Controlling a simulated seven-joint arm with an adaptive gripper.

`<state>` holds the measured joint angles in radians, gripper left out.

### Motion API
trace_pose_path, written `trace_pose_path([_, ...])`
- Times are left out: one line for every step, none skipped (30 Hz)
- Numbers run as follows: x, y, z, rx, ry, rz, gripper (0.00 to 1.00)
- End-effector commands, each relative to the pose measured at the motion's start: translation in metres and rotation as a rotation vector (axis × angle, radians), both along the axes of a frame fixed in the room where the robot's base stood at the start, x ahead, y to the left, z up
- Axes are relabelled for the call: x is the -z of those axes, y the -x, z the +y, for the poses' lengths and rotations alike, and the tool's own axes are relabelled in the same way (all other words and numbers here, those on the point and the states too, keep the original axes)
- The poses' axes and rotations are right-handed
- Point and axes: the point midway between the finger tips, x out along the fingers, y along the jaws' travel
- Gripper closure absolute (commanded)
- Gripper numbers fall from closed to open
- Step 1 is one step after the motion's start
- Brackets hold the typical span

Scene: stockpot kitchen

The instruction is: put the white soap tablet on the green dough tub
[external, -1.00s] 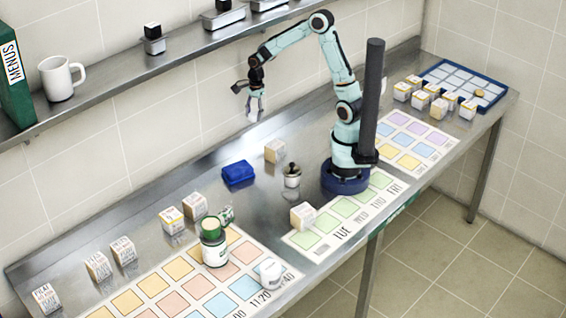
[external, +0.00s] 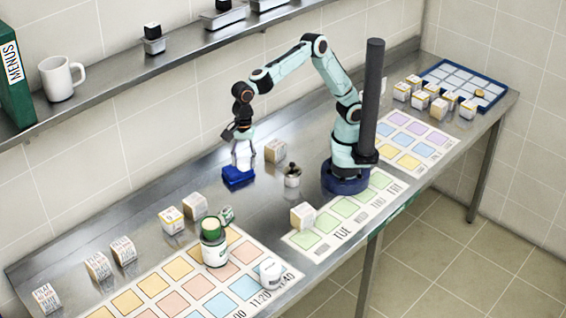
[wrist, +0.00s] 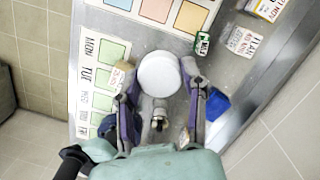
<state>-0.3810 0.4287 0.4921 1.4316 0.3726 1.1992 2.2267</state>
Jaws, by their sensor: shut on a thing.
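My gripper (external: 243,152) is shut on the white soap tablet (wrist: 158,74), which shows as a round white disc between the fingertips in the wrist view. In the external view the tablet (external: 243,160) is held up in the air and overlaps the blue block in the picture.
The blue block (external: 238,178), a small metal pot with a black knob (external: 291,176) and several boxes (external: 303,215) stand around. A shelf (external: 130,80) runs behind.

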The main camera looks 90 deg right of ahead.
Motion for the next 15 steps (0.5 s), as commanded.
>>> trace_pose_path([0.007, -0.007, 0.009, -0.005, 0.003, 0.002, 0.89])
trace_pose_path([0.010, -0.013, 0.014, -0.003, 0.001, 0.003, 0.89])
trace_pose_path([0.015, -0.021, 0.022, -0.004, 0.002, 0.002, 0.89])
trace_pose_path([0.020, -0.028, 0.027, -0.004, 0.002, 0.001, 0.89])
trace_pose_path([0.023, -0.034, 0.032, -0.003, 0.002, 0.001, 0.89])
trace_pose_path([0.028, -0.042, 0.039, -0.004, 0.004, 0.000, 0.89])
trace_pose_path([0.031, -0.048, 0.043, -0.002, 0.003, 0.000, 0.89])
trace_pose_path([0.034, -0.052, 0.047, -0.003, 0.003, 0.001, 0.89])
trace_pose_path([0.039, -0.059, 0.053, -0.004, 0.004, -0.001, 0.89])
trace_pose_path([0.046, -0.063, 0.056, -0.004, 0.006, 0.003, 0.89])
trace_pose_path([0.054, -0.068, 0.060, -0.002, 0.006, 0.003, 0.89])
trace_pose_path([0.063, -0.073, 0.064, -0.002, 0.007, 0.002, 0.89])
trace_pose_path([0.068, -0.077, 0.067, -0.002, 0.006, 0.002, 0.89])
trace_pose_path([0.074, -0.080, 0.071, -0.003, 0.005, 0.002, 0.89])
trace_pose_path([0.080, -0.084, 0.074, -0.002, 0.005, 0.001, 0.89])
